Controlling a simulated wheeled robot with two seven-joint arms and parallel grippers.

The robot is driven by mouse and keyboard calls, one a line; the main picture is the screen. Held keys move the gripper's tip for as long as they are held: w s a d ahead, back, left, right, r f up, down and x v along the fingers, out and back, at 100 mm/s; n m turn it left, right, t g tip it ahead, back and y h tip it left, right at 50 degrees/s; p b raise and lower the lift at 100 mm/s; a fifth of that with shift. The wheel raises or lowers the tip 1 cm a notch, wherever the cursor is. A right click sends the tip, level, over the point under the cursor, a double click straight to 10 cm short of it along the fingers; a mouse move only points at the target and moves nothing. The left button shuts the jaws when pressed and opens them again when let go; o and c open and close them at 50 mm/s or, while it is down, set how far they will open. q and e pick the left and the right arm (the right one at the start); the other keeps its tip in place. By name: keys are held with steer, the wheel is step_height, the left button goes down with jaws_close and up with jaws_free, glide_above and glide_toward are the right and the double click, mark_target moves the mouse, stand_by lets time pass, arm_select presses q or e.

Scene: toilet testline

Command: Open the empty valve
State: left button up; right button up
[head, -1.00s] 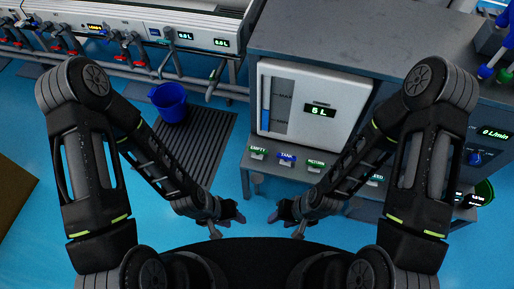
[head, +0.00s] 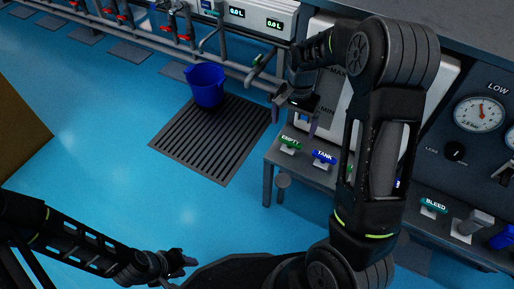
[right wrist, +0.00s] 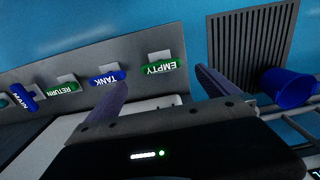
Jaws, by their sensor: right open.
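The empty valve (head: 290,141) has a green handle lettered EMPTY and sits at the left end of the valve row on the grey bench. It also shows in the right wrist view (right wrist: 161,66), upside down. My right gripper (head: 297,116) is open and empty, above and close to the empty valve in the head view. In the right wrist view its two fingers (right wrist: 160,92) point toward the valve row, with the EMPTY handle beyond the space between them, apart from both. My left gripper (head: 178,266) is low at the bottom of the head view, far from the valves; its jaws are unclear.
The blue tank valve (head: 324,157) is just right of the empty valve. My right arm hides part of the row and the white tank (head: 328,88). A blue bucket (head: 207,86) stands on the floor grate (head: 205,150).

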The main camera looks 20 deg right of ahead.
mark_target(290, 140)
steer(key=shift+w+r, duration=0.2)
steer(key=shift+r, duration=0.05)
steer(key=shift+f, duration=0.1)
step_height(290, 140, down, 8)
steer(key=shift+r+b, duration=0.1)
steer(key=shift+b, duration=1.1)
steer(key=shift+c, duration=0.4)
steer(key=c, duration=1.3)
